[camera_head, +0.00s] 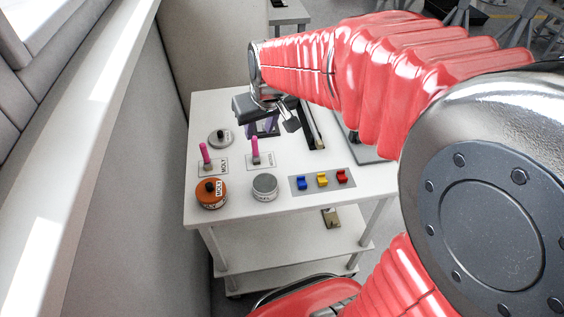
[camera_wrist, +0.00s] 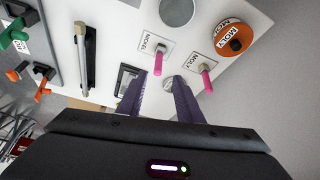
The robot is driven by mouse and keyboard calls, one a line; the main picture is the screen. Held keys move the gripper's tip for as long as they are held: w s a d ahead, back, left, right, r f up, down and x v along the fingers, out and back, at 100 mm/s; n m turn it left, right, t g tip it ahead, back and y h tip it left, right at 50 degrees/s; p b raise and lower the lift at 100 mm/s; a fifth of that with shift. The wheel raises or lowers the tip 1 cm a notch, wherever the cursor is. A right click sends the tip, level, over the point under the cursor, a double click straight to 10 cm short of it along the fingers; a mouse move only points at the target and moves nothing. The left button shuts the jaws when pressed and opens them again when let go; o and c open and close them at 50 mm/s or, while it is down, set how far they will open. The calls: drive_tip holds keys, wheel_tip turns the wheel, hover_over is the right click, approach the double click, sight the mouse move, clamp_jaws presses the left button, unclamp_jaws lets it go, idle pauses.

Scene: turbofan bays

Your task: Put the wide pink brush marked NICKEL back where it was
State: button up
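A pink-handled brush (camera_head: 255,148) stands upright on a white label plate on the table. In the wrist view this brush (camera_wrist: 158,62) has a plate (camera_wrist: 150,47) whose partly visible lettering seems to read NICKEL. A second pink brush (camera_head: 205,153) stands to its left on a plate marked MOLY; it also shows in the wrist view (camera_wrist: 207,78). I cannot tell which brush is wider. My gripper (camera_head: 264,128) is over the table, behind the NICKEL brush. Its purple-grey fingers (camera_wrist: 159,84) are apart, with nothing held between them.
An orange MOLY pot (camera_head: 211,194) and a grey pot (camera_head: 265,187) stand in front of the brushes. A grey round lid with a dark knob (camera_head: 221,138) lies behind. Blue, yellow and red pieces (camera_head: 322,180) sit on a grey plate at front right. A wall runs along the left.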

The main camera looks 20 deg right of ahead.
drive_tip(key=s+r, duration=0.2)
drive_tip(key=s, duration=0.8)
drive_tip(key=s+r, duration=0.2)
drive_tip(key=s, duration=0.8)
drive_tip(key=shift+a+m+t, duration=0.2)
drive_tip(key=shift+m+t, duration=0.2)
